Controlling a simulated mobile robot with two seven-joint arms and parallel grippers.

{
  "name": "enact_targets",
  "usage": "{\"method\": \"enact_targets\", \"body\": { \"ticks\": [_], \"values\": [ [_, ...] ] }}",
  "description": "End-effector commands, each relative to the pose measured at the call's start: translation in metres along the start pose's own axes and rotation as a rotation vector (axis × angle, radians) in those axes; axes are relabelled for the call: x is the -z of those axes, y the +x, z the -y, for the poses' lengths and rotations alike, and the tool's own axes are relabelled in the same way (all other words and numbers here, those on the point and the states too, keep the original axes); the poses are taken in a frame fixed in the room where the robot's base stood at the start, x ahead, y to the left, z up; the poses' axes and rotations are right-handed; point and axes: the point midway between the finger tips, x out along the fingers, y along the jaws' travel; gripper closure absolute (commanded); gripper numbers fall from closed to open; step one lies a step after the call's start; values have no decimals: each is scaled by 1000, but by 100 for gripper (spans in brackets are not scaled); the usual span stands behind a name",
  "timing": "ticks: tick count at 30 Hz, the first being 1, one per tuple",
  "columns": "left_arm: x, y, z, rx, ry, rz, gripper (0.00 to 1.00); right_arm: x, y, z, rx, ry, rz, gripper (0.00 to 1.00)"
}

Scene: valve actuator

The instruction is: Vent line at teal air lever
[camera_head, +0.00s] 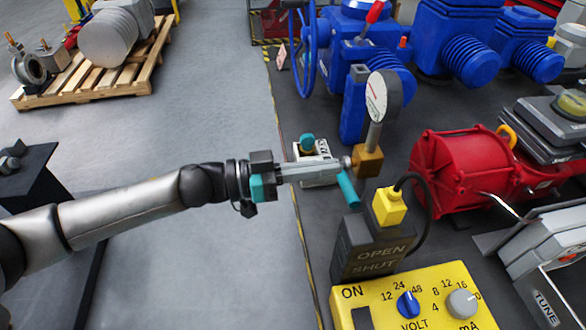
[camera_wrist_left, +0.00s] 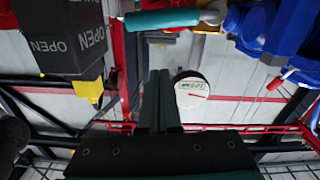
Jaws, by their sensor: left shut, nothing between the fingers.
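The teal air lever (camera_head: 348,188) slants down from a brass valve block (camera_head: 367,161) in the head view. It also shows as a teal bar at the top of the left wrist view (camera_wrist_left: 162,20). My left gripper (camera_head: 336,168) reaches in from the left, its fingers shut and empty. Its tips are close to the lever's upper end and the brass fitting; I cannot tell whether they touch. In the left wrist view the closed fingers (camera_wrist_left: 160,88) point up the picture, below the lever. A round gauge (camera_head: 383,95) stands above the brass block. My right gripper is not in view.
A dark OPEN/SHUT box (camera_head: 370,245) with a yellow plug (camera_head: 389,207) and black cable stands just below the lever. A small teal-knobbed unit (camera_head: 307,145) lies behind my fingers. Blue actuators (camera_head: 455,45) and a red cylinder (camera_head: 460,170) crowd the right.

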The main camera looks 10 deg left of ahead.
Motion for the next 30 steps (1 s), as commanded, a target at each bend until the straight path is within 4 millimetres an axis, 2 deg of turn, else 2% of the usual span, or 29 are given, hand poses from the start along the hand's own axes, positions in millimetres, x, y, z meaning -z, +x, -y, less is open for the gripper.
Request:
{"method": "enact_targets", "body": {
  "ticks": [1,4,9,23,30],
  "values": [
    [1,10,0,-3,1,-3,100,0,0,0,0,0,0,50],
    [-20,12,0,2,-4,2,100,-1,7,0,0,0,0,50],
    [-36,16,0,0,-3,1,100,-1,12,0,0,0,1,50],
    [-40,17,0,0,-1,1,100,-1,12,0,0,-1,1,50],
    [-57,19,-2,1,-4,1,100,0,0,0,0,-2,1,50]
  ]
}}
